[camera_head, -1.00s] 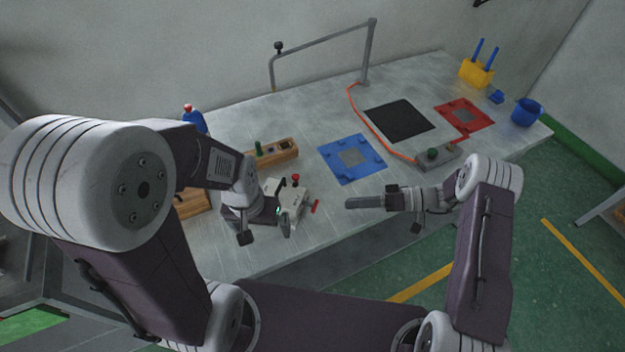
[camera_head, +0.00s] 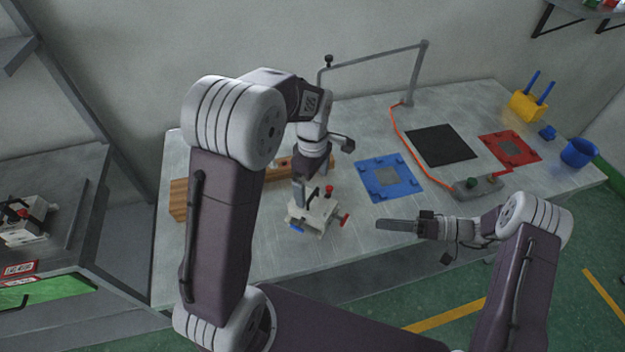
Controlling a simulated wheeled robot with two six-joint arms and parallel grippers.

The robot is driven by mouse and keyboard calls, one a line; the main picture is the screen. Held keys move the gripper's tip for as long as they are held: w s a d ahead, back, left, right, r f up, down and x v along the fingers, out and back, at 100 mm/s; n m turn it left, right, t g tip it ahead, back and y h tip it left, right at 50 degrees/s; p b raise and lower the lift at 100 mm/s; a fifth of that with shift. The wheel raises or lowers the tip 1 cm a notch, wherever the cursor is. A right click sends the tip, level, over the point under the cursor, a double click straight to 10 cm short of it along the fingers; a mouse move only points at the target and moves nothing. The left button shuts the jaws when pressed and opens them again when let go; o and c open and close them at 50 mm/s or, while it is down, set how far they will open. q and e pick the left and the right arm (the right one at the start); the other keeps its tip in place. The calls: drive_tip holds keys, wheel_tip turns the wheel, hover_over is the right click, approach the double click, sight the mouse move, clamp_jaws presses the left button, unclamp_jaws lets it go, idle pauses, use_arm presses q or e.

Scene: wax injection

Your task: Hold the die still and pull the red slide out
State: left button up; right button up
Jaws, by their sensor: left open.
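The die (camera_head: 312,214) is a pale block on the table near its front edge. A red knob (camera_head: 328,188) stands on top. The red slide (camera_head: 344,220) sticks out of its right side, and a blue piece (camera_head: 296,228) shows at its lower left. My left gripper (camera_head: 301,192) points down at the die's back left and is open; its fingers overlap the die's edge in the picture, and I cannot tell whether they touch it. My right gripper (camera_head: 396,226) lies level, pointing left, to the right of the red slide with a gap between them. Its finger gap is not visible.
A blue plate (camera_head: 375,190), a black mat (camera_head: 441,145) and a red plate (camera_head: 526,156) lie farther back. A control box (camera_head: 477,187) with an orange cable sits behind my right gripper. A wooden block (camera_head: 277,174) is partly hidden behind my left arm.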

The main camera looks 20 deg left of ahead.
sight(313, 196)
use_arm(q)
wheel_tip(313, 196, down, 8)
drive_tip(key=shift+f, duration=0.15)
